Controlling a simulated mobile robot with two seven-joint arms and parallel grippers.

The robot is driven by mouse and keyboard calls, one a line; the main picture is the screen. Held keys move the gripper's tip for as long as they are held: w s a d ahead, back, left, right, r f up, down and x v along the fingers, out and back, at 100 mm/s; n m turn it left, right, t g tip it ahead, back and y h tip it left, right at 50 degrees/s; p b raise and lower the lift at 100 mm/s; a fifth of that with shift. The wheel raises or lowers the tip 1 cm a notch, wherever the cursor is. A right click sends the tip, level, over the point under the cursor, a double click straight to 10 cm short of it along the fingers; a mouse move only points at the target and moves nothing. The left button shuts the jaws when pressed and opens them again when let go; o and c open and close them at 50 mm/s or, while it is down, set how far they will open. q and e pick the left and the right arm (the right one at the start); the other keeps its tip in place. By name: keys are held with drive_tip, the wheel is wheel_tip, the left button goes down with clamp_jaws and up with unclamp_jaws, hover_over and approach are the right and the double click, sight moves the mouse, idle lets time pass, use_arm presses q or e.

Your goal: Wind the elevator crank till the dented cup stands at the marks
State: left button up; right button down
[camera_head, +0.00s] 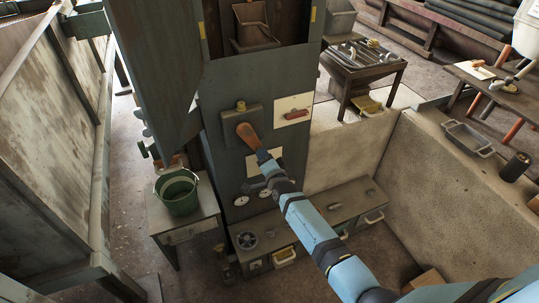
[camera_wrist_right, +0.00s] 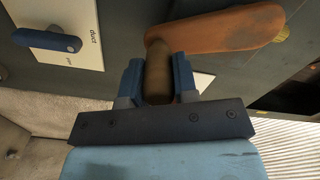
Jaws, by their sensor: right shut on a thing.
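The elevator crank (camera_head: 246,133) has an orange-brown arm on the front of the dark grey elevator casing (camera_head: 222,90). The crank arm also shows in the right wrist view (camera_wrist_right: 225,30), with its brown grip (camera_wrist_right: 158,72) between the fingers. My right gripper (camera_head: 264,157) is shut on that grip; it also shows in the right wrist view (camera_wrist_right: 158,82). A rusty brown cup (camera_head: 252,25) shows in the casing's window; I cannot tell if it is dented. Yellow marks stand at the window's left (camera_head: 202,30) and right (camera_head: 313,14) edges. My left gripper is not in view.
In the right wrist view a card reading "duct" has a blue lever (camera_wrist_right: 50,40). A green bucket (camera_head: 178,192) stands on a small table at left. A low bench (camera_head: 320,205) runs below.

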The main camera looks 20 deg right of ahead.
drive_tip(key=shift+a+f+m+b, duration=0.4)
drive_tip(key=shift+a+m, duration=0.3)
drive_tip(key=shift+m, duration=0.2)
use_arm(q)
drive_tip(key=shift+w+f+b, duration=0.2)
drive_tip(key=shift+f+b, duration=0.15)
drive_tip(key=shift+b, duration=0.15)
use_arm(e)
drive_tip(key=shift+s+a+f+m, duration=0.1)
drive_tip(key=shift+a+f+m, duration=0.05)
drive_tip(key=shift+a+m, duration=1.15)
drive_tip(key=shift+d+m, duration=0.15)
drive_tip(key=shift+m, duration=0.15)
drive_tip(key=c, duration=0.9)
unclamp_jaws()
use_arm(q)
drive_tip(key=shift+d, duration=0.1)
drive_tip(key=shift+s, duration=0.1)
